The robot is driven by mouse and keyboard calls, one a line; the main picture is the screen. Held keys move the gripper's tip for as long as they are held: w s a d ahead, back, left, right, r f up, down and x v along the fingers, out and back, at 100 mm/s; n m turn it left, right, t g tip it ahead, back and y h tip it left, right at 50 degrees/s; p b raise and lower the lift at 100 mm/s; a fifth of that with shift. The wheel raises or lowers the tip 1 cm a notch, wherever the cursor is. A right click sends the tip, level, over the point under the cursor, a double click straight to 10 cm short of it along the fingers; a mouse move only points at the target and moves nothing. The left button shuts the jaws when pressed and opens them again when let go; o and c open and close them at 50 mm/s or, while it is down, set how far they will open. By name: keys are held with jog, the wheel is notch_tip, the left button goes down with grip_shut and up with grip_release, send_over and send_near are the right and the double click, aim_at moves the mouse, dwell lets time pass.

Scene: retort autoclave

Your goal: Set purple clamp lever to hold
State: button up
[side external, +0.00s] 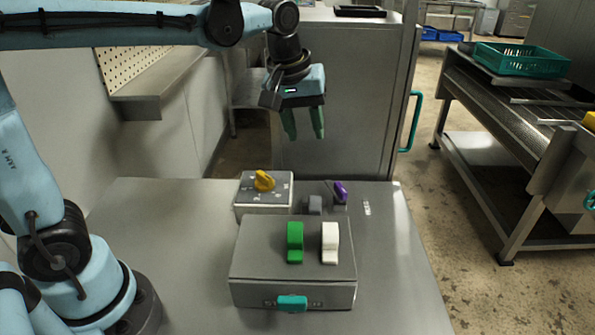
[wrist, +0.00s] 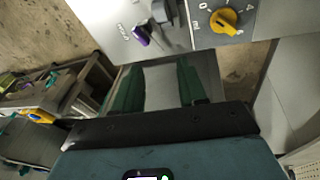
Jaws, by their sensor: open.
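The purple clamp lever (side external: 340,191) stands at the back right of the steel table, beside a small grey block (side external: 314,205). In the wrist view its purple end (wrist: 141,36) shows near the top, close to small printed lettering on the table that I cannot read. My gripper (side external: 303,137) hangs above and beyond the back edge of the table, fingers pointing down. Its green fingers (wrist: 158,88) are apart with nothing between them. The gripper is clear of the lever, which sits lower and to its right in the side view.
A box with a yellow knob (side external: 264,181) stands left of the lever. In front is a larger box (side external: 293,279) with a green switch (side external: 295,242), a white switch (side external: 330,242) and a teal handle (side external: 292,303). A steel cabinet (side external: 340,100) stands behind the table.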

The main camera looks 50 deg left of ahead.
aim_at(341, 187)
jog(key=w+d+f+n+g, duration=0.35)
jog(key=w+n, duration=0.25)
jog(key=w, duration=0.2)
jog(key=shift+t, duration=0.25)
notch_tip(341, 187, down, 12)
jog(key=shift+r, duration=0.1)
grip_shut()
dwell(0.3)
